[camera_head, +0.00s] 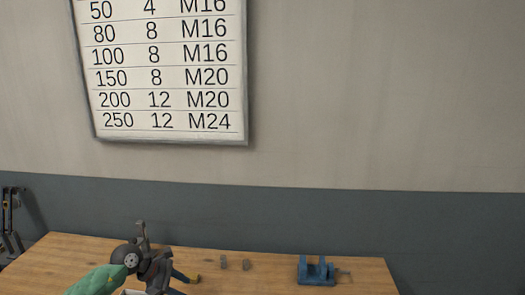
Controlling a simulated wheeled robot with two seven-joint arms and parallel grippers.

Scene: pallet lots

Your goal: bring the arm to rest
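My arm (98,281) comes in from the lower left, with a green link and a dark grey wrist. It hangs over the left part of the wooden table (75,252). My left gripper (168,270) is at the end of this arm, dark and small in the head view. A dark part with a yellowish tip reaches to the right of it, low over the table. I cannot tell whether the fingers are open or shut, or whether they hold anything. My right gripper is not in view.
A blue vise-like fixture (316,271) stands on the table's right part. Two small grey pieces (235,264) stand left of it. A sign with sizes (166,93) hangs on the wall. Dark equipment (10,222) shows at the left edge.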

